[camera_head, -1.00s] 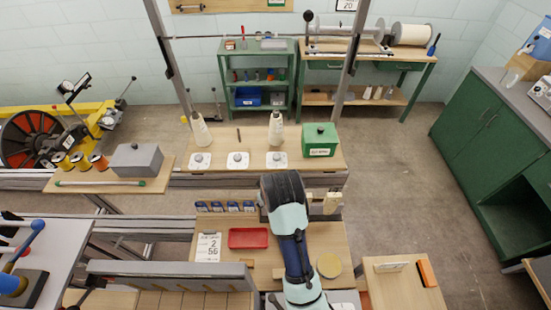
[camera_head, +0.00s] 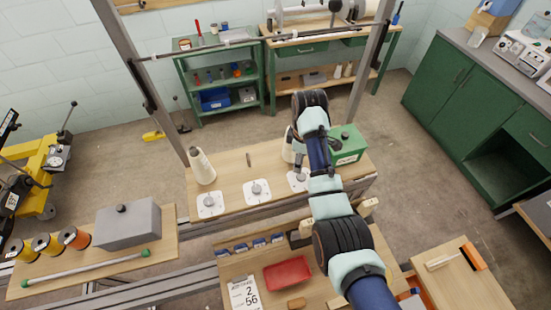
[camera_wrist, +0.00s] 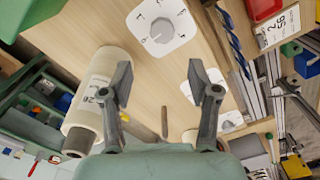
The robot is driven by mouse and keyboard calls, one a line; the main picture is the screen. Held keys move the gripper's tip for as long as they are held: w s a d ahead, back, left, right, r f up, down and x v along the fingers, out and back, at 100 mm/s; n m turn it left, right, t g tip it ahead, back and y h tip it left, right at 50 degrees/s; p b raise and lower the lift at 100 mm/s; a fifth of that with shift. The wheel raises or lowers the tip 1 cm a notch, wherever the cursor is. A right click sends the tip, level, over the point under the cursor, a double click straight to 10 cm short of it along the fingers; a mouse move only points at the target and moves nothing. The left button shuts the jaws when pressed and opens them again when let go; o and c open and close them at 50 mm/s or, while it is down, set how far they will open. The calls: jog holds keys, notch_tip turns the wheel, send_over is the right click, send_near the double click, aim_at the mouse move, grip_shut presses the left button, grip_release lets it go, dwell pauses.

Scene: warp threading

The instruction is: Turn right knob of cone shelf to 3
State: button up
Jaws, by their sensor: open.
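The wooden cone shelf (camera_head: 232,172) carries a row of three white dial plates with grey knobs. The right knob (camera_head: 298,178) is partly covered by my arm in the head view. It shows clear in the wrist view (camera_wrist: 162,30), beyond my fingertips and apart from them; I cannot read its setting for sure. My gripper (camera_wrist: 161,78) is open and empty, its two fingers spread. The middle knob (camera_head: 257,188) and left knob (camera_head: 209,200) are free in the head view; in the wrist view both are partly hidden.
A white cone (camera_wrist: 102,98) stands close beside my left-hand finger in the wrist view. Another cone (camera_head: 202,168) stands at the shelf's left. A short peg (camera_head: 248,159) sits between them. A green box (camera_head: 346,146) stands right of the right knob. A red tray (camera_head: 287,273) lies nearer.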

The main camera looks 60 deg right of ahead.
aim_at(301, 176)
jog(key=shift+s+f, duration=0.15)
jog(key=shift+s, duration=0.05)
jog(key=f, duration=0.4)
jog(key=s+f, duration=0.1)
jog(key=f, duration=0.1)
jog(key=shift+a+f, duration=0.1)
jog(key=shift+f, duration=0.2)
jog(key=shift+w+f, duration=0.1)
jog(key=shift+f, duration=0.5)
jog(key=c, duration=1.2)
